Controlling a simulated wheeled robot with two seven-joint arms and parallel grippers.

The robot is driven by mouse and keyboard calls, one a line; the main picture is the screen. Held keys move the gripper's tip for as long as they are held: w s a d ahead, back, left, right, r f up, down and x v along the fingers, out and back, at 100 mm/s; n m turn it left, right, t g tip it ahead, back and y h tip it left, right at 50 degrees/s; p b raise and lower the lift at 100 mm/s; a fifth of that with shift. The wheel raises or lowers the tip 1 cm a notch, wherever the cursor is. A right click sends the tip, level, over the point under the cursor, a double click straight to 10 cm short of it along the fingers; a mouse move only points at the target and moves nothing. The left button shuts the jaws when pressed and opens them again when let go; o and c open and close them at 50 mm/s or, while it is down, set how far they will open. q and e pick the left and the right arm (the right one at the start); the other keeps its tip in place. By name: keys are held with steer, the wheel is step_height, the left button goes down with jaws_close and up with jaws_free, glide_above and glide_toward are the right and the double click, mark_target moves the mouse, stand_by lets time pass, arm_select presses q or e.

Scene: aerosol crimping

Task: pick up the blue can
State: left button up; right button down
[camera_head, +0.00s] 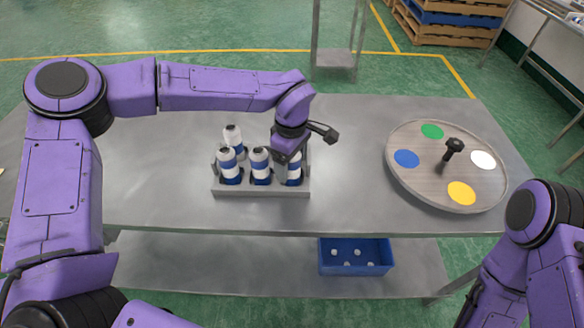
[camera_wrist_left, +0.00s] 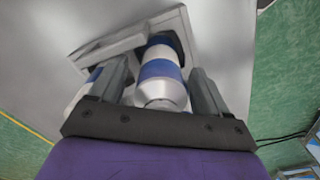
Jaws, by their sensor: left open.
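Several white cans with blue bands stand in a grey tray (camera_head: 262,191) on the metal table. One blue-banded can (camera_head: 295,172) is at the tray's right end, partly hidden by my left gripper (camera_head: 287,167). The other cans, such as the front-left can (camera_head: 229,165) and the front-middle can (camera_head: 260,166), are to the left of it. In the left wrist view, my open left gripper (camera_wrist_left: 163,90) has one finger on each side of a blue-banded can (camera_wrist_left: 161,70), with gaps visible. My right gripper is not visible; only part of my right arm shows.
A round wooden turntable (camera_head: 420,178) with green, blue, white and yellow spots and a black knob (camera_head: 454,147) is on the right of the table (camera_head: 345,195). A blue bin (camera_head: 356,268) with small white items sits on the lower shelf. Table room is clear between tray and turntable.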

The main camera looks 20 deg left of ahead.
arm_select(q)
steer(key=c, duration=1.2)
steer(key=shift+c, duration=0.2)
steer(key=shift+r, duration=0.15)
